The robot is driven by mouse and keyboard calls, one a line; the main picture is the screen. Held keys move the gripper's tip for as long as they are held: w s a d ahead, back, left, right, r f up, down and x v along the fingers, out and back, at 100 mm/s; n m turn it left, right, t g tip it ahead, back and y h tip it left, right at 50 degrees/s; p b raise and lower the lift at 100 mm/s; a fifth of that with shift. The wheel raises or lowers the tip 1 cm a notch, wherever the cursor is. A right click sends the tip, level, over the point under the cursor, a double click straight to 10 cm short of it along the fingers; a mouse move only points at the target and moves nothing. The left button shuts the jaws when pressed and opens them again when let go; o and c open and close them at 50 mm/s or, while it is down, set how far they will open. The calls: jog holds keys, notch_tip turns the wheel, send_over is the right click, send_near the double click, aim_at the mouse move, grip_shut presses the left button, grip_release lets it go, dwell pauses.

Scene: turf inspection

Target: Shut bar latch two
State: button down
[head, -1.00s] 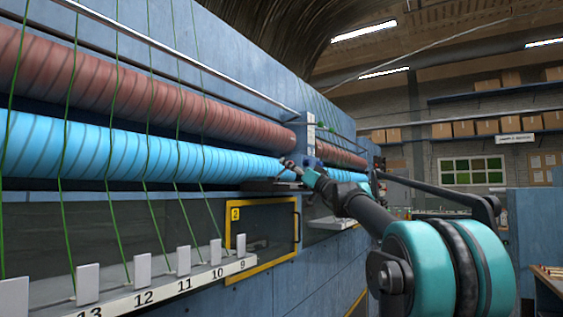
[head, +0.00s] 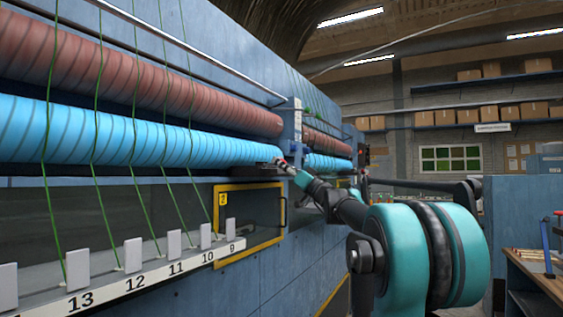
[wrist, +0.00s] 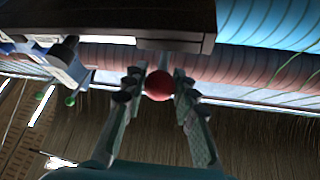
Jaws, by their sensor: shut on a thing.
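In the wrist view a round red knob (wrist: 159,85) sits between the two fingertips of my gripper (wrist: 158,92), which is shut on it. A short stem seems to run from the knob toward a dark bar-like part (wrist: 175,38) of the machine. In the head view my gripper (head: 283,165) is at the machine's face, just above the right end of a yellow-framed window (head: 250,187) with a yellow number tag (head: 223,199). A dark flat part (head: 265,166) is beside the fingertips. The latch's exact position is too small to tell.
A blue roller (head: 120,140) and a red roller (head: 130,85) run along the machine, with green yarns hanging in front. A numbered ledge (head: 150,270) juts out at lower left. A workbench (head: 540,275) stands at the right.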

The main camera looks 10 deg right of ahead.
jog(key=shift+f, duration=0.2)
dwell(0.3)
jog(key=c, duration=1.2)
grip_release()
jog(key=v, duration=1.2)
jog(key=shift+r, duration=0.1)
